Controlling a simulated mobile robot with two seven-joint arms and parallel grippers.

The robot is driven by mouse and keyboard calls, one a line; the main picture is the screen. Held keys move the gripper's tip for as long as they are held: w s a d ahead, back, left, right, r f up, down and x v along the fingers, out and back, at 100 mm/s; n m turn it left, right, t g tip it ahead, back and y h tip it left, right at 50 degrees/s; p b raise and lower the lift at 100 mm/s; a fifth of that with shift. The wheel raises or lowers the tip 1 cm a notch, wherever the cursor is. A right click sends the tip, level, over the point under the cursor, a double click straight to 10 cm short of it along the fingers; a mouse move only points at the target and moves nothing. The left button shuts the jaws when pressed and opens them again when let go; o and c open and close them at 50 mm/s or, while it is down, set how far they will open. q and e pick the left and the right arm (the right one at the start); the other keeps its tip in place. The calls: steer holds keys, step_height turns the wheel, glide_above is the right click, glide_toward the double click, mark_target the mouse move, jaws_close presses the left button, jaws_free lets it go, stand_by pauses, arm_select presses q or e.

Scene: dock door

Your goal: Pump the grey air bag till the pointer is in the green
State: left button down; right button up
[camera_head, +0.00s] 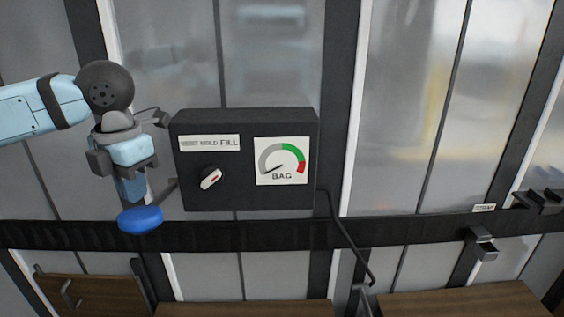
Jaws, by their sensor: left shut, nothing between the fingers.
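A black control box (245,196) is mounted on the door frame, with a label strip (209,143) reading what looks like VENT HOLD FILL. Below the strip is a white selector knob (211,179) with a red mark, tilted toward the upper right. The gauge (282,161), marked BAG, has a grey, green and red arc; its pointer sits at the lower left, in the grey end. A round blue pad (140,219) is left of the box. My left gripper (132,192) is shut and empty, just above the pad; contact is unclear. I cannot make out the grey air bag.
A dark hose (345,236) runs from the box down to the right. A black rail (270,236) crosses below the box. Wooden boards (245,308) are at the bottom. Metal brackets (483,245) are at the right.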

arm_select(q)
steer(key=shift+f, duration=0.1)
steer(key=shift+f+b, duration=3.65)
steer(key=shift+f, duration=0.25)
steer(key=shift+r, duration=0.15)
steer(key=shift+r+p, duration=1.9)
steer(key=shift+r, duration=1.95)
